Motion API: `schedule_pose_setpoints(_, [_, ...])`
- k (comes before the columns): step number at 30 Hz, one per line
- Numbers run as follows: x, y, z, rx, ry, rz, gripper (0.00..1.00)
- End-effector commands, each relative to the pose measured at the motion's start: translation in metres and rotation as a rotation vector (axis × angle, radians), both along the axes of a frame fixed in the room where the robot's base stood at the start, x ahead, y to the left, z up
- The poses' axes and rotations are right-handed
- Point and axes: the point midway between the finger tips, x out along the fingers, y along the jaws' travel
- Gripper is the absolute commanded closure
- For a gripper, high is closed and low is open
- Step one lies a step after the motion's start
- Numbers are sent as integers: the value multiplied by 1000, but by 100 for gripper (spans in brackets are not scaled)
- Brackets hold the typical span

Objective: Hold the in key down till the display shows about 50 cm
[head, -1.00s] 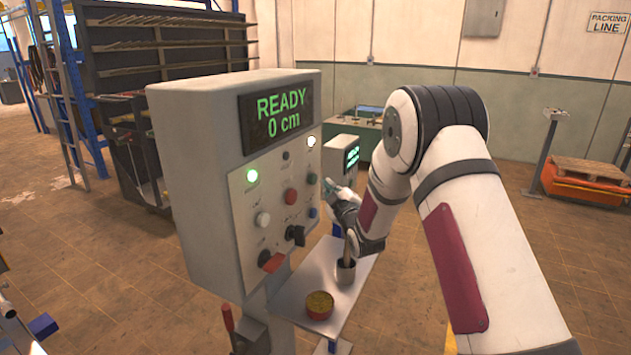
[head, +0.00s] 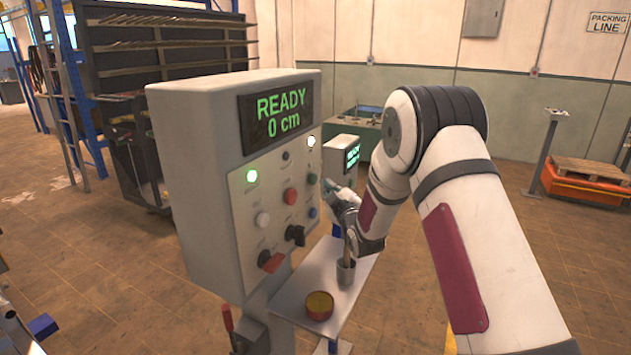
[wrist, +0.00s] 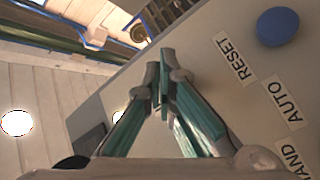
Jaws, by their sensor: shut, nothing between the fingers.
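The grey control box (head: 200,190) stands left of my arm. Its display (head: 279,116) reads READY, 0 cm in green. My gripper (head: 328,184) is shut and empty near the panel's right edge. In the wrist view my fingertips (wrist: 163,58) meet beside the panel; a blue button (wrist: 277,27) sits near a RESET label.
A metal shelf (head: 349,292) below the panel holds a round tin (head: 319,305) and a small cup (head: 346,271). A second box with a green display (head: 352,157) stands behind my gripper. A dark rack (head: 165,60) is at the back left. Open floor lies between.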

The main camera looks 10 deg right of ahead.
Motion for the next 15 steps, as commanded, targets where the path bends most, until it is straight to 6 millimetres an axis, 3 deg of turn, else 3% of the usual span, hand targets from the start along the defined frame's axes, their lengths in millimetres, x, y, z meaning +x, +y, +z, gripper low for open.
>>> schedule_pose_setpoints(15, [4,6,0,0,-1,1,100])
